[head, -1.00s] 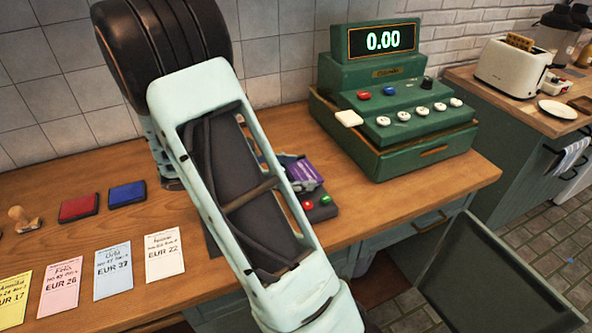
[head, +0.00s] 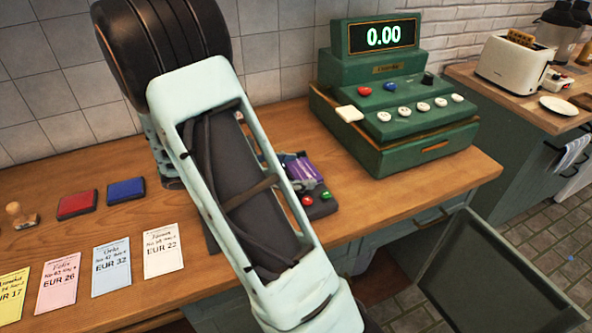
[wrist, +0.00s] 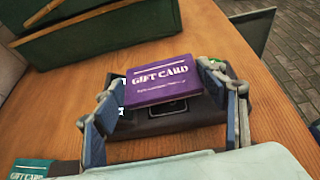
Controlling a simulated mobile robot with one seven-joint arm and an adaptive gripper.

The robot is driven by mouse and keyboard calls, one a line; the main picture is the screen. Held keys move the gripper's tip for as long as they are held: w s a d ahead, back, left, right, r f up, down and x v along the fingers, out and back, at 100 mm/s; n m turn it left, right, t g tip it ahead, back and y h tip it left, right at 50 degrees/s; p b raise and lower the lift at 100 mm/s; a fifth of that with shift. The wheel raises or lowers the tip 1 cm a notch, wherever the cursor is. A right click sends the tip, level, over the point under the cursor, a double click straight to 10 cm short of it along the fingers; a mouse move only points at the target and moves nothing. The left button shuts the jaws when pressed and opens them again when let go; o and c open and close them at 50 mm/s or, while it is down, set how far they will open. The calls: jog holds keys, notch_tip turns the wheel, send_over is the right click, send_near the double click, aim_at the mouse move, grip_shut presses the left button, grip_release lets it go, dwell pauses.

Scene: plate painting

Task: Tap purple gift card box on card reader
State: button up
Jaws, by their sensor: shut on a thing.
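The purple gift card box (wrist: 158,80) is between the fingers of my gripper (wrist: 165,98) in the wrist view, with its "GIFT CARD" face showing. My gripper is shut on it. The box is over the dark card reader (wrist: 185,122); I cannot tell whether they touch. In the head view the purple box (head: 305,170) shows past my arm, above the reader (head: 322,206) with its red and green buttons. My arm hides most of the reader and of my gripper there.
A green cash register (head: 400,110) reading 0.00 stands behind and to the right of the reader. Red (head: 77,205) and blue (head: 126,190) ink pads and several price slips (head: 163,250) lie at left. A teal gift card (wrist: 35,168) shows at the wrist view's lower left.

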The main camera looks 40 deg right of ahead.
jog(key=shift+r, duration=0.1)
notch_tip(320, 180, up, 10)
jog(key=p, duration=0.8)
jog(key=shift+p, duration=0.35)
jog(key=w+a+f+n+t+y+p, duration=0.1)
jog(key=w+a+n+t, duration=0.4)
jog(key=a, duration=0.6)
jog(key=w+a+f+n+t+y+p, duration=0.1)
jog(key=w+a+f+n+t, duration=0.2)
jog(key=a, duration=0.9)
jog(key=w+n+t, duration=0.1)
jog(key=n+t, duration=0.1)
jog(key=t, duration=0.1)
jog(key=shift+w+f+y, duration=0.3)
jog(key=shift+w, duration=0.1)
